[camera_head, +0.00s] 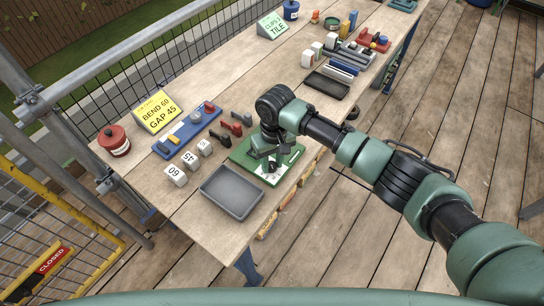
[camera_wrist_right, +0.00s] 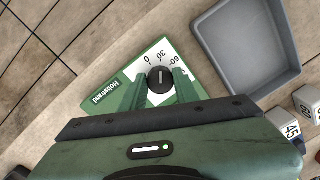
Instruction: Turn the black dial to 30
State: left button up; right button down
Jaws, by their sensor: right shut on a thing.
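The black dial (camera_wrist_right: 160,78) sits on a green board (camera_wrist_right: 125,93) with a white scale marked 0, 30 and 60 in the right wrist view. A pale line on the dial runs up toward the 30; the exact angle is hard to read. My right gripper (camera_wrist_right: 159,85) is shut on the dial, one green finger on each side. My left gripper is not in view.
A grey tray (camera_head: 231,192) lies close beside the board. White numbered blocks (camera_head: 175,175), a blue rack (camera_head: 187,130) and a red pot (camera_head: 115,140) stand to the left. A yellow sign (camera_head: 158,111) reads BEND 60, GAP 45.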

aim_at(273, 164)
jog(key=shift+r+m, duration=0.1)
jog(key=shift+m, duration=0.2)
jog(key=c, duration=1.1)
grip_release()
jog(key=shift+o, duration=0.2)
notch_tip(273, 164, up, 8)
jog(key=shift+w+d+f+b, duration=0.1)
jog(key=shift+f+b, duration=0.05)
jog(key=shift+b, duration=0.3)
